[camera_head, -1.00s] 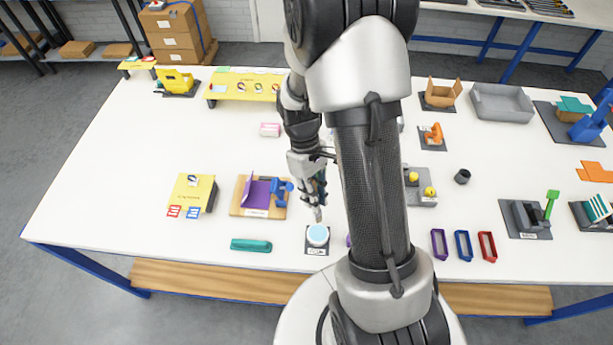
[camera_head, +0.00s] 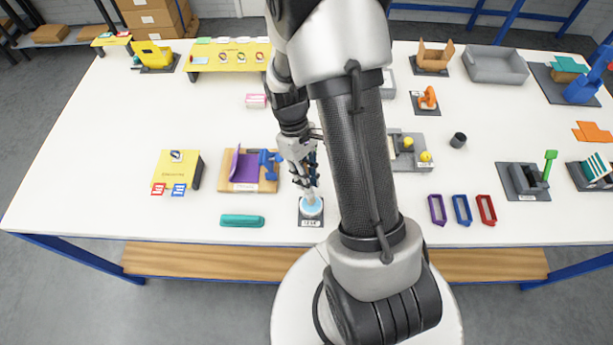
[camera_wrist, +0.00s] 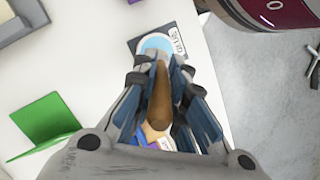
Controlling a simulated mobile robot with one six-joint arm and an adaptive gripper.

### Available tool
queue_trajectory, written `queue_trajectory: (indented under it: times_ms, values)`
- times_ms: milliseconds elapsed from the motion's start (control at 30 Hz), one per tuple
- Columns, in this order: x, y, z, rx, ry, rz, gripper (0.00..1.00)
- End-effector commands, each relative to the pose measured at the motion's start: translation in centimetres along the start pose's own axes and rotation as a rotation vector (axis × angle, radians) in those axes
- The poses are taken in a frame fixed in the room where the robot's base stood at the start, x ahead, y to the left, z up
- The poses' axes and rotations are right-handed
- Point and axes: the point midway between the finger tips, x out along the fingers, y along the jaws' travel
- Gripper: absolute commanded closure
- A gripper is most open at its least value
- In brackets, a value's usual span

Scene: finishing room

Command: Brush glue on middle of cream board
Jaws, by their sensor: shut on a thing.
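My gripper (camera_head: 306,181) is shut on a brush with a brown wooden handle (camera_wrist: 162,95). It is directly above the glue pot (camera_head: 312,209), a round pot with a pale blue top on a dark labelled base at the table's front edge. The brush's lower end meets the pot's top; its bristles are hidden. In the wrist view the pot (camera_wrist: 153,43) lies just beyond the fingers. A tan board (camera_head: 229,184) with a purple upright panel (camera_head: 248,166) and a blue clamp-like piece (camera_head: 268,160) lies left of the gripper. I cannot tell whether this is the cream board.
A teal bar (camera_head: 242,221) lies left of the pot. A yellow box (camera_head: 177,169) stands further left. Purple, blue and red frames (camera_head: 462,209) lie to the right, with a grey fixture (camera_head: 520,181) beyond.

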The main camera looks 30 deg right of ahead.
Motion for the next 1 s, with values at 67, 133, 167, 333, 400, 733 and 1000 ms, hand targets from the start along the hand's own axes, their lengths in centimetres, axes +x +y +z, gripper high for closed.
queue_trajectory:
  times_ms: [67, 133, 167, 333, 400, 733, 1000]
  values:
    - [-0.07, 0.0, 0.01, 0.0, 0.0, 0.0, 1.0]
    - [-0.08, -0.01, 0.02, 0.0, 0.0, 0.0, 1.0]
    - [-0.08, -0.01, 0.02, 0.0, 0.0, 0.0, 1.0]
    - [-0.08, -0.01, 0.02, 0.0, 0.0, 0.0, 1.0]
    - [-0.08, -0.01, 0.02, 0.0, 0.0, 0.0, 1.0]
    - [0.11, 0.01, -0.03, 0.0, 0.0, 0.0, 1.0]
    - [0.43, 0.06, -0.14, 0.0, 0.0, 0.0, 1.0]
